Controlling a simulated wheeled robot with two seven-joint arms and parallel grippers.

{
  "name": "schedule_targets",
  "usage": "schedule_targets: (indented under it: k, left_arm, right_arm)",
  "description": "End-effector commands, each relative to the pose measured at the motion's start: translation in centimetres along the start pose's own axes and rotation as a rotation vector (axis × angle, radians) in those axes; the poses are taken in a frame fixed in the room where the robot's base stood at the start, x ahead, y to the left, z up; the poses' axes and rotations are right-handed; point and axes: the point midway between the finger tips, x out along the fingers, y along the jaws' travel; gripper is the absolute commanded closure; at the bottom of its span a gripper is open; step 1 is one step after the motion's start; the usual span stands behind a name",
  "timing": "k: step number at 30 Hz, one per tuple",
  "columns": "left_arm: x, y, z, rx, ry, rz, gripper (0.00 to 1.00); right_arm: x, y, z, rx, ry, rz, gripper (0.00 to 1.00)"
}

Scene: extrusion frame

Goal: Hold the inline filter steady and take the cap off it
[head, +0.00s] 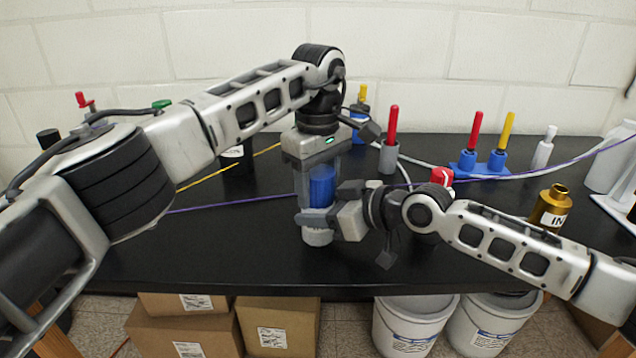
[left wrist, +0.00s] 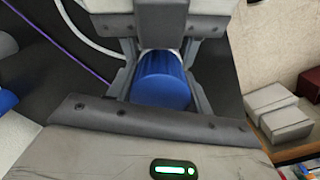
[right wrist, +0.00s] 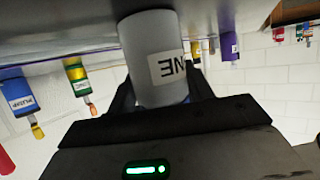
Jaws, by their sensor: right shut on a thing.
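The inline filter (head: 318,238) stands upright at the middle of the black table, a pale grey cylinder with a blue cap (head: 322,184) on top. My right gripper (head: 322,222) comes in from the right and is shut on the grey body. The right wrist view shows the body (right wrist: 153,50) between its fingers, with part of a label. My left gripper (head: 319,200) points straight down over the filter, its fingers on either side of the cap. In the left wrist view the cap (left wrist: 164,82) sits between the fingers with narrow gaps, so this gripper looks open.
A grey holder with a red-topped item (head: 389,155) stands behind the filter. A blue double holder (head: 482,162) with red and yellow items is behind right. A brass bottle (head: 550,207) stands at the right. Purple and yellow cables cross the table. The front edge is close.

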Motion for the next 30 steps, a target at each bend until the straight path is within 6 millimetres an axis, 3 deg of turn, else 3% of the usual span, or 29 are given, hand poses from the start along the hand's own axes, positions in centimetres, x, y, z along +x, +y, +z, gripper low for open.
schedule_targets:
  k: [8, 16, 17, 19, 30]
  left_arm:
    - [-0.09, 0.01, 0.02, -0.266, 0.0, 0.0, 0.77]
    - [-0.08, 0.01, 0.03, -0.289, -0.001, 0.0, 0.77]
    - [-0.09, 0.01, 0.03, -0.289, -0.001, 0.0, 0.47]
    - [-0.09, 0.01, 0.03, -0.288, -0.001, 0.0, 0.28]
    - [-0.53, 0.03, 0.02, -0.287, 0.0, 0.001, 0.28]
  right_arm:
    - [-0.02, 0.04, -0.04, 0.0, 0.001, 0.001, 1.0]
    - [-0.02, 0.05, -0.03, 0.0, 0.001, 0.001, 1.0]
    - [-0.02, 0.06, -0.03, 0.0, 0.001, 0.001, 1.0]
    - [-0.02, 0.06, -0.03, 0.0, 0.001, 0.001, 1.0]
    - [-0.02, 0.05, -0.04, 0.0, 0.001, 0.001, 1.0]
